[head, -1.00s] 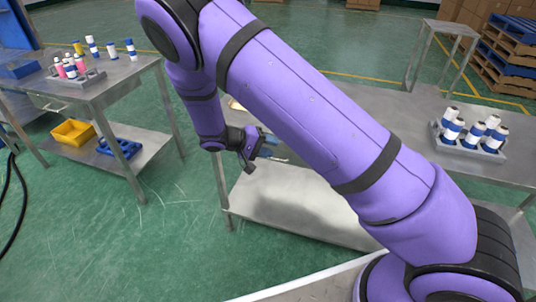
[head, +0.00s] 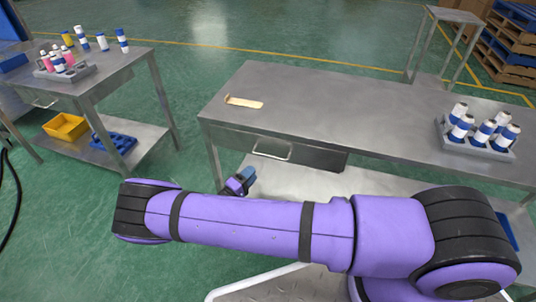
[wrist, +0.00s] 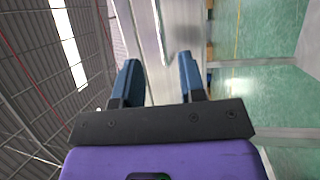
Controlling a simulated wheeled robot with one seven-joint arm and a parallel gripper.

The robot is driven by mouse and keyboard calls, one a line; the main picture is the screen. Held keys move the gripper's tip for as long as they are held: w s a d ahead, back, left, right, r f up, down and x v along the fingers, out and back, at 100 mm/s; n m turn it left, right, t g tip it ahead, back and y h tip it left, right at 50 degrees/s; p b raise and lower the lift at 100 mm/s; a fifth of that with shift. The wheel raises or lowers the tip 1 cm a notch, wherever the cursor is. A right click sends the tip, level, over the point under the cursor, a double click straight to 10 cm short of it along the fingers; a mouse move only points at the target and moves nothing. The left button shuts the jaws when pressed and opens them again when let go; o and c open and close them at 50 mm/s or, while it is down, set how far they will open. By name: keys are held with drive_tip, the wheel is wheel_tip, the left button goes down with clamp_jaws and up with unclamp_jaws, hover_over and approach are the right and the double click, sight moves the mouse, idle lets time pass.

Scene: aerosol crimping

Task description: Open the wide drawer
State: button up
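A grey drawer (head: 318,158) with a bar handle (head: 272,149) sits under the top of the right-hand metal table; its front looks about flush with the table, so it appears shut. In the head view my gripper (head: 247,176) is low, in front of and just below the handle, and apart from it. In the wrist view my gripper (wrist: 160,78) has its two blue fingers spread with nothing between them. The metal table front (wrist: 150,45) runs up the picture beyond the fingers.
The right-hand table (head: 340,100) holds a tan piece (head: 244,102) and a tray of white-and-blue cans (head: 475,148). A left table (head: 115,65) carries bottles, with a yellow bin (head: 66,127) and a blue rack (head: 115,141) on its shelf. Green floor lies between the tables.

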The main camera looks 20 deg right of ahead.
sight(269, 156)
drive_tip(key=x, duration=1)
drive_tip(key=shift+w+d, duration=0.2)
drive_tip(key=shift+d, duration=0.1)
drive_tip(key=shift+c, duration=0.2)
clamp_jaws()
